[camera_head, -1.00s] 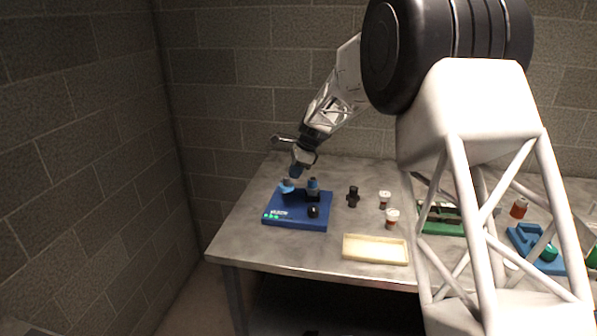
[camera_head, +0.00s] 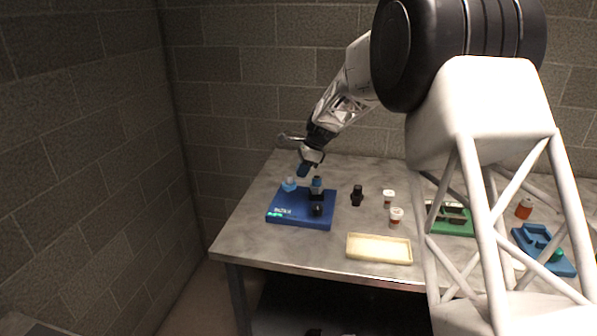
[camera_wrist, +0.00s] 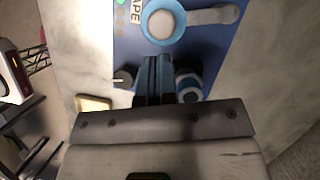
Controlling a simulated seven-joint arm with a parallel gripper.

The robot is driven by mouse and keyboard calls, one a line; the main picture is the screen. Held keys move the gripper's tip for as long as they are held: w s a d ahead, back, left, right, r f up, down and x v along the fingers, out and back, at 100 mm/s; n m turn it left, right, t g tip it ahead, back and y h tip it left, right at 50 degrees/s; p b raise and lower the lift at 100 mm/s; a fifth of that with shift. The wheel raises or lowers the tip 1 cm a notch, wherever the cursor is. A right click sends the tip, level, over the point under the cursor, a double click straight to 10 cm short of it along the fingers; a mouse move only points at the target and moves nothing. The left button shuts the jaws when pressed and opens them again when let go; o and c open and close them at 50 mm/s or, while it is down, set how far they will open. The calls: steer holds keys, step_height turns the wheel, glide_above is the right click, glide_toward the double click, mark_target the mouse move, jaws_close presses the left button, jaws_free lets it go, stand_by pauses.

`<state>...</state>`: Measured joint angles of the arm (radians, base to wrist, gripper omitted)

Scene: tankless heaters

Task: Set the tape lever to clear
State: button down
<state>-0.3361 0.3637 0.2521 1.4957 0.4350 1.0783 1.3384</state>
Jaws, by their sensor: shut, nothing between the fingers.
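The blue board (camera_head: 285,215) sits on the left part of the table. A light blue round hub (camera_head: 289,185) stands at its back left. In the wrist view the hub (camera_wrist: 161,22) carries a grey lever arm (camera_wrist: 215,15) that points right, beside partly cut-off lettering reading "APE" (camera_wrist: 135,12). A blue-topped black part (camera_head: 316,188) and a black knob (camera_head: 317,209) are also on the board. My gripper (camera_head: 302,171) is shut and empty above the board's back edge, apart from the hub. Its blue fingertips (camera_wrist: 153,75) show below the hub in the wrist view.
A black part (camera_head: 357,196), two white-capped bottles (camera_head: 388,198) (camera_head: 396,216) and a cream tray (camera_head: 379,248) lie to the right. Farther right are a green device (camera_head: 452,222), an orange bottle (camera_head: 524,208) and a blue device (camera_head: 535,250). The table's left strip is clear.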

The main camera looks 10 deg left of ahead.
steer(key=d+f+v, duration=0.1)
steer(key=d+v, duration=0.1)
steer(key=v, duration=0.9)
steer(key=shift+d, duration=0.1)
steer(key=shift+r, duration=0.1)
